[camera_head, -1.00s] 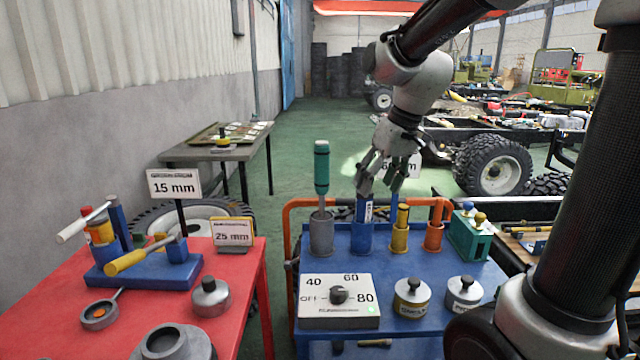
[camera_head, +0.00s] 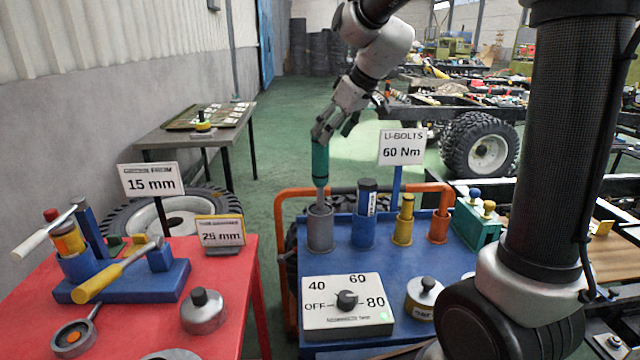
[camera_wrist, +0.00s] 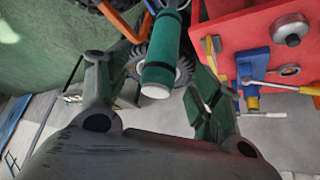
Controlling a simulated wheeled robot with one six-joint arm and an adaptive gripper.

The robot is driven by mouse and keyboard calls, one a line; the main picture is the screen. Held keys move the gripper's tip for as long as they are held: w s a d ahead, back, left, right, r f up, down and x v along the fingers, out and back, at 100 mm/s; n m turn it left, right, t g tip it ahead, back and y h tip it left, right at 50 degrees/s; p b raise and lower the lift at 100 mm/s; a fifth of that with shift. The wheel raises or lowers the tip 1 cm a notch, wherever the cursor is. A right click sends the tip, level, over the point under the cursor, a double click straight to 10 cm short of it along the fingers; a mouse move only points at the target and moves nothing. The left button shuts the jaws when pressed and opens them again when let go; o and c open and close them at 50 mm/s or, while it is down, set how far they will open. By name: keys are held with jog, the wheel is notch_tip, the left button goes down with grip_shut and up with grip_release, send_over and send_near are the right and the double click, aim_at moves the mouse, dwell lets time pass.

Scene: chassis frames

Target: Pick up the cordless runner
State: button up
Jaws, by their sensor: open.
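A green cylindrical tool (camera_head: 320,163), which looks like the cordless runner, stands upright in a grey cup (camera_head: 320,230) on the blue bench top. My gripper (camera_head: 325,136) is at the upper end of this tool, coming down from above right, and hides its top. In the wrist view the green tool (camera_wrist: 168,52), with a pale end cap, lies between the two spread fingers of my gripper (camera_wrist: 155,78). The fingers are open, with gaps on both sides of the tool. Contact cannot be made out.
A blue tool (camera_head: 366,205) stands in a blue cup to the right, then a yellow (camera_head: 404,215) and an orange cup (camera_head: 439,226). A dial box (camera_head: 345,325) is in front. An orange rail (camera_head: 284,206) edges the bench; a red table (camera_head: 235,330) is at left.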

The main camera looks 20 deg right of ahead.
aim_at(320, 144)
jog(key=x, duration=0.6)
jog(key=shift+w+a+r, duration=0.1)
jog(key=shift+w+a, duration=0.1)
jog(key=shift+a, duration=0.1)
grip_shut()
